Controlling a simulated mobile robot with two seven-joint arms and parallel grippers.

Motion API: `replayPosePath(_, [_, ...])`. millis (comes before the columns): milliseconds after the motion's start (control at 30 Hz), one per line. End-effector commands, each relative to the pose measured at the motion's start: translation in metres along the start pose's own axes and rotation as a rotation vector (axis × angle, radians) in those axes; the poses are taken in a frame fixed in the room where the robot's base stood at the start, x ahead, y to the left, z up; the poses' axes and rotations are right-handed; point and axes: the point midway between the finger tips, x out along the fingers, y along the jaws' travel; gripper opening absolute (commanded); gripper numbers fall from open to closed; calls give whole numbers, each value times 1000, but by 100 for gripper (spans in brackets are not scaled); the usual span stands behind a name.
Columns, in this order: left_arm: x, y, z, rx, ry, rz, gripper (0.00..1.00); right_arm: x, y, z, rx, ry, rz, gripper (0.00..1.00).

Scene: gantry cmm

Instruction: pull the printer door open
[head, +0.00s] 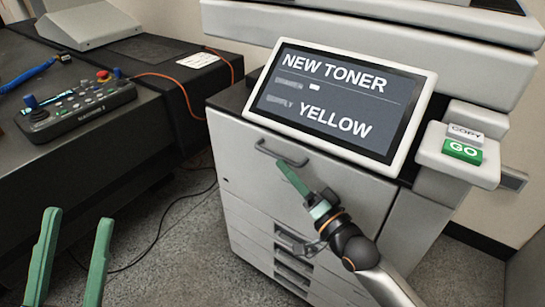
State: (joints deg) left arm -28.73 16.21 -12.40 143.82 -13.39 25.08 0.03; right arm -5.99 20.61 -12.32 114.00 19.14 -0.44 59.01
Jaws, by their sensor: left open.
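The white printer (412,217) stands at the centre right. Its front door (245,178) looks closed, flush with the body, with a grey bar handle (266,150) near the top. My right gripper (284,168) reaches up from the lower right. Its green fingertip is at the right end of the handle, overlapping it in view; I cannot tell whether it touches. Its fingers are seen edge-on, so the gap between them is hidden. My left gripper (80,215) is open and empty at the lower left, well away from the door, with its two green fingers apart.
A tilted screen (335,100) reading "NEW TONER YELLOW" overhangs the door. Green GO (463,152) and white COPY (465,131) buttons sit right of it. A dark bench (100,150) with a joystick control box (75,112) stands left. Floor between bench and printer has a cable.

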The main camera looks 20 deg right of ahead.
Motion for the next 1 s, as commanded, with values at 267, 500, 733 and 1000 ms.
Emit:
replayPosePath(267, [-7,4,7,-13,-3,1,50,42,1,0,-1,1,-2,26])
replayPosePath(500, [-9,5,9,-19,-4,0,50,58,0,0,-1,0,0,26])
replayPosePath(733, [-8,5,9,-21,-3,1,50,59,0,0,-1,0,1,26])
replayPosePath(1000, [-8,6,8,-22,-3,2,50,58,0,0,-1,0,1,2])
